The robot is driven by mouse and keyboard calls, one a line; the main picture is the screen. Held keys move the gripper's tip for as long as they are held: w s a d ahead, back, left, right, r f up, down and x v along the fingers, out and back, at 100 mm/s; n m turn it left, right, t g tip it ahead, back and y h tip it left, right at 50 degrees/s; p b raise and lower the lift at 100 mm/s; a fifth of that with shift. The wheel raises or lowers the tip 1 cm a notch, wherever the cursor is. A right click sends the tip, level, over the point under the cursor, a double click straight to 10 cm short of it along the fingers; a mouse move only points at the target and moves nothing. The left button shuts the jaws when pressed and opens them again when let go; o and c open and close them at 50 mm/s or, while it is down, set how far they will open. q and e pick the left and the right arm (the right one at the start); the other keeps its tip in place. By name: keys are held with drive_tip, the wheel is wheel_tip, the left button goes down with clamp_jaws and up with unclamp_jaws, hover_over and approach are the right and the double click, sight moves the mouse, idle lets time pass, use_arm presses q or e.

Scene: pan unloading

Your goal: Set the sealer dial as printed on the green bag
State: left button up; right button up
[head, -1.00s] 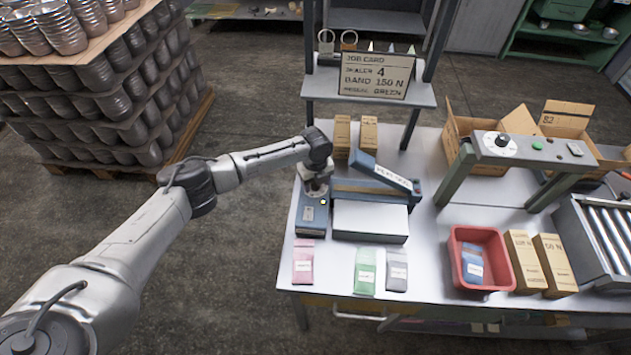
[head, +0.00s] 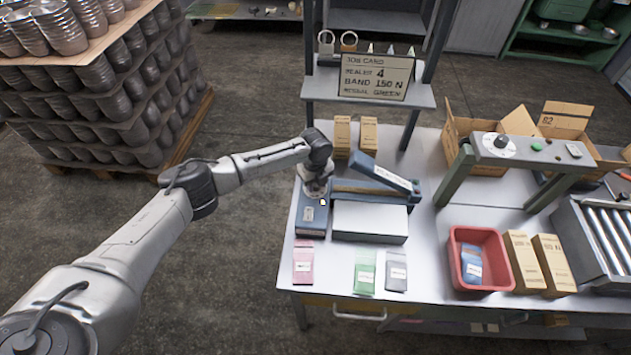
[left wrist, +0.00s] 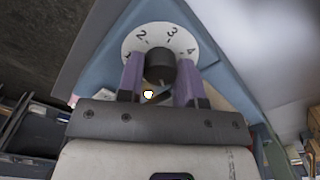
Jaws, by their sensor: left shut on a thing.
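The blue sealer (head: 312,216) stands at the left of the table, its long arm (head: 384,172) raised at a slant. My left gripper (head: 317,190) is over its dial end. In the left wrist view, my purple fingers (left wrist: 160,82) are shut on the dark dial knob (left wrist: 161,64). The white dial plate (left wrist: 155,36) shows 2, 3 and 4; a further mark at left is partly hidden. I cannot tell the knob's setting. The green bag (head: 365,272) lies at the front edge; its label is too small to read. My right gripper is not in view.
A pink bag (head: 303,266) and a grey bag (head: 396,271) lie beside the green one. A red bin (head: 480,232) and a green-framed device with another dial (head: 500,143) stand to the right.

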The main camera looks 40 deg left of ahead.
use_arm(q)
drive_tip(key=n+p, duration=0.3)
drive_tip(key=n, duration=0.1)
drive_tip(key=shift+r, duration=0.25)
drive_tip(key=n+p, duration=0.3)
drive_tip(key=n, duration=0.2)
drive_tip(key=shift+p, duration=0.3)
drive_tip(key=n+p, duration=0.2)
drive_tip(key=n, duration=0.3)
drive_tip(key=n+p, duration=0.2)
drive_tip(key=n, duration=0.3)
drive_tip(key=shift+w, duration=0.1)
drive_tip(key=n+p, duration=0.1)
drive_tip(key=n, duration=0.4)
drive_tip(key=shift+d+p, duration=0.1)
drive_tip(key=shift+p, duration=0.3)
drive_tip(key=n+p, duration=0.1)
drive_tip(key=n, duration=1)
drive_tip(key=shift+f+n+p, duration=0.1)
drive_tip(key=shift+n+p, duration=0.2)
drive_tip(key=shift+n, duration=1.7)
